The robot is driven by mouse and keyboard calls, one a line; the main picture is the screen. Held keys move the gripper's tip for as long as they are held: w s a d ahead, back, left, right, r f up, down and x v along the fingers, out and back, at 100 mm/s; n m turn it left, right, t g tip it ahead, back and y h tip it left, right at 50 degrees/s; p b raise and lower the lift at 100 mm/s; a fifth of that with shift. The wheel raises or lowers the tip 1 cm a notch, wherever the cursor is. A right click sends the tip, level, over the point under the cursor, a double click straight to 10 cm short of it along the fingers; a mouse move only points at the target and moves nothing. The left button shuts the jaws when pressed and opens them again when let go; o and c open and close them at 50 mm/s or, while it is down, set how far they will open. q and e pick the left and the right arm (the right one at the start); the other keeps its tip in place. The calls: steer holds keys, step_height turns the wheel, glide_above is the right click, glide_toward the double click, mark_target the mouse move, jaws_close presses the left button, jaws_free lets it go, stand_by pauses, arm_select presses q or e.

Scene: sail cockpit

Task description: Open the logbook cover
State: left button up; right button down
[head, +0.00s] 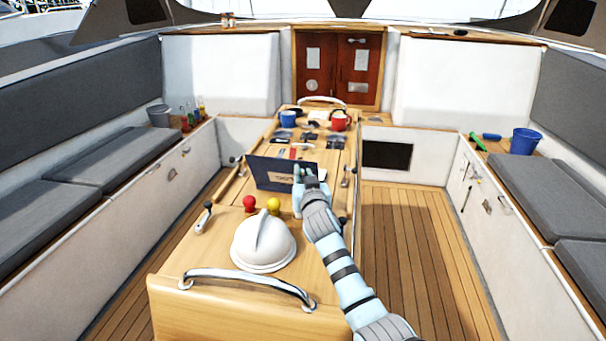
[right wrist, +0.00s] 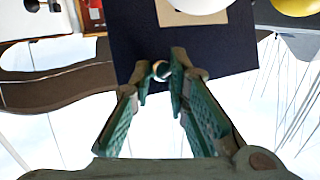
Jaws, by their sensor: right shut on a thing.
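The logbook cover (head: 268,173) is a dark navy panel with a pale tan label. It stands raised and tilted on the wooden table, its lettering facing my head camera and looking inverted. My right gripper (head: 303,175) is at the cover's right-hand part and shut on it. In the right wrist view the navy cover (right wrist: 135,38) lies beyond the fingers, and the fingertips (right wrist: 161,74) meet around a small pale round piece at its edge. The pages behind the cover are hidden in the head view. My left gripper is not in view.
A white domed winch-like cover (head: 264,242), a red ball (head: 250,204) and a yellow ball (head: 273,205) sit in front of the logbook. A steel rail (head: 240,278) edges the table. Blue (head: 288,119) and red (head: 339,123) mugs stand behind. The right floor is clear.

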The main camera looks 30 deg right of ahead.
mark_target(307, 167)
steer(key=w+d+r+g+p, duration=0.1)
steer(key=p, duration=0.2)
steer(key=w+d+r+m+g+y+p, duration=0.1)
steer(key=r+g+p, duration=0.1)
steer(key=p, duration=0.2)
steer(key=shift+w+d, duration=0.25)
steer(key=shift+w, duration=0.15)
steer(key=shift+w+d+f+g, duration=0.2)
steer(key=shift+w+f+g, duration=0.05)
steer(key=shift+f+g, duration=0.05)
steer(key=c, duration=1.8)
jaws_free()
steer(key=shift+a, duration=0.1)
steer(key=v, duration=1.2)
steer(key=shift+s, duration=0.1)
